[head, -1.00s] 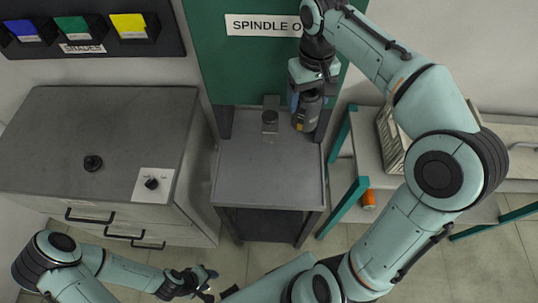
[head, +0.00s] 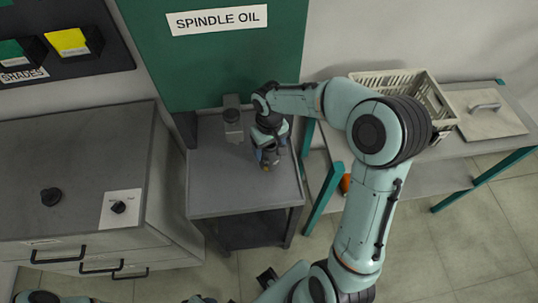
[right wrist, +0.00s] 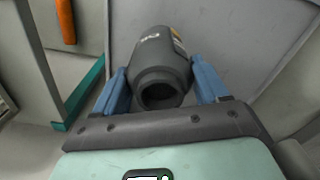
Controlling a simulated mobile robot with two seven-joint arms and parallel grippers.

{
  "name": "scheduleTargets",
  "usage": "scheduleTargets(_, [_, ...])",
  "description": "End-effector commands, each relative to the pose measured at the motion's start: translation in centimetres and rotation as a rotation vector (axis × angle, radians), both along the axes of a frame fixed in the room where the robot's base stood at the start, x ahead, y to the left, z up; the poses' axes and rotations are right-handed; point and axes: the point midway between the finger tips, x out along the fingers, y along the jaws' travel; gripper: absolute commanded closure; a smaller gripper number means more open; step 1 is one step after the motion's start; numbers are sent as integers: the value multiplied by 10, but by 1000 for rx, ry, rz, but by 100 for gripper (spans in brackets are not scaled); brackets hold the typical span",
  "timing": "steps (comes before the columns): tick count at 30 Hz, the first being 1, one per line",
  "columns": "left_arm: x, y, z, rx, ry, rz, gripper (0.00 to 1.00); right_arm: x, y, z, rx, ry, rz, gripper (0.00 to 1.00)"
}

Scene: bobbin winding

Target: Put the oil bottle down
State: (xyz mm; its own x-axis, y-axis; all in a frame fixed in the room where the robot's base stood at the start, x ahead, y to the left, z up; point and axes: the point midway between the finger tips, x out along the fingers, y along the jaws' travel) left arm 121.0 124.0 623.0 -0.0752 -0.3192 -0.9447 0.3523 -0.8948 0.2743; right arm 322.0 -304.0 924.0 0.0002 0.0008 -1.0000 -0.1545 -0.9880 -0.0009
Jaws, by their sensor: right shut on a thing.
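The oil bottle is a dark grey bottle with a pale mark and an orange patch. It shows in the right wrist view (right wrist: 160,62), between the two blue fingers of my right gripper (right wrist: 163,88), which is shut on it. In the head view my right gripper (head: 268,154) is over the right part of the small grey table (head: 225,195), below the SPINDLE OIL sign (head: 218,19). The bottle is mostly hidden there by the gripper. I cannot tell whether its base touches the tabletop. Only a sliver of my left gripper (head: 199,299) shows at the bottom edge.
A small grey fixture (head: 233,122) stands at the table's back, left of my right gripper. The table's front and left are clear. A grey cabinet (head: 75,165) with a knob is at left. A bench with a cream crate (head: 432,98) is at right; an orange object (head: 345,184) is below.

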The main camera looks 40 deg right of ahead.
Motion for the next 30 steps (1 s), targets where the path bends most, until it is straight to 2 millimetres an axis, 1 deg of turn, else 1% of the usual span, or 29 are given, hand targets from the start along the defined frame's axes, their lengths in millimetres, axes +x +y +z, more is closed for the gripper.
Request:
scheduleTargets(2, [0, 0, 0, 0, 0, 0, 57, 0, 0, -5, 0, 1, 1, 70])
scheduleTargets(7, [-2, 0, -3, 0, 2, 0, 57, 0, 0, -31, 1, 3, 0, 70])
scheduleTargets(10, [-3, 0, -4, 0, 3, 0, 57, 0, 0, -42, 1, 2, 1, 70])
scheduleTargets(12, [-3, 0, -5, 0, 3, 0, 57, 0, 0, -45, 1, 0, 0, 70])
scheduleTargets(19, [-3, 0, -4, 0, 3, 0, 57, 1, 0, -44, 0, -2, 0, 70])
scheduleTargets(23, [-5, 0, -8, 0, 6, 0, 57, 0, 0, -48, 0, -1, 1, 70])
scheduleTargets(24, [-5, 0, -8, 0, 6, 0, 57, 0, 0, -49, 1, 0, 0, 20])
scheduleTargets(25, [-5, 0, -8, 0, 6, 0, 57, 0, 0, -48, 1, 0, 0, 11])
scheduleTargets(26, [-5, 0, -7, 0, 6, 0, 57, 0, 0, -48, 1, 0, 0, 2])
scheduleTargets(30, [-5, 0, -7, 1, 5, 0, 57, 0, 0, -48, 1, 0, 0, 2])
